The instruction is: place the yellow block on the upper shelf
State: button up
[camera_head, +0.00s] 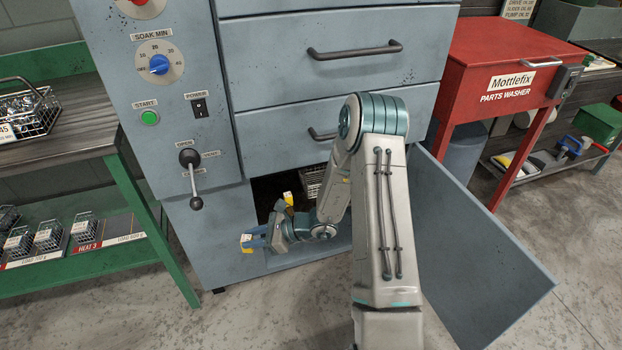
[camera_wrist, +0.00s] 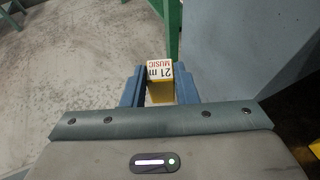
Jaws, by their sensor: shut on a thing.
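The yellow block (camera_wrist: 160,88) has a white label reading "21 m MUSIC" on its end. My gripper (camera_wrist: 158,92) is shut on it, with a blue finger on either side. In the head view my gripper (camera_head: 258,241) holds the yellow block (camera_head: 246,239) at the front left edge of the grey cabinet's low open compartment (camera_head: 270,192). The block is off the floor there. The compartment's inside is dark and partly hidden by my arm; I cannot make out an upper shelf in it.
A yellow piece (camera_head: 288,198) shows by the opening. A wire basket (camera_head: 312,180) sits inside. The cabinet door (camera_head: 475,235) stands open at right. A lever (camera_head: 192,175) sticks out above left. A green bench (camera_head: 140,205) stands at left, a red parts washer (camera_head: 500,75) at right.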

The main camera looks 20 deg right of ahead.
jog(key=w+d+f+m+t+h+b, duration=0.2)
jog(key=w+d+f+m+t+h, duration=0.1)
jog(key=w+d+f+m+t, duration=0.25)
jog(key=m+t+h+b, duration=0.2)
jog(key=m+h+b, duration=0.25)
jog(key=b, duration=0.25)
send_near(276, 190)
jog(key=shift+n, duration=0.3)
jog(key=w+a+r, duration=0.2)
jog(key=a+r, duration=0.1)
jog(key=w+a+r, duration=0.1)
jog(key=r, duration=0.1)
jog(key=shift+a, duration=0.15)
jog(key=shift+w+f+b, duration=0.1)
jog(key=shift+f+b, duration=0.5)
jog(key=shift+f, duration=1)
jog(key=shift+f, duration=0.2)
jog(key=o, duration=1)
jog(key=shift+o, duration=0.2)
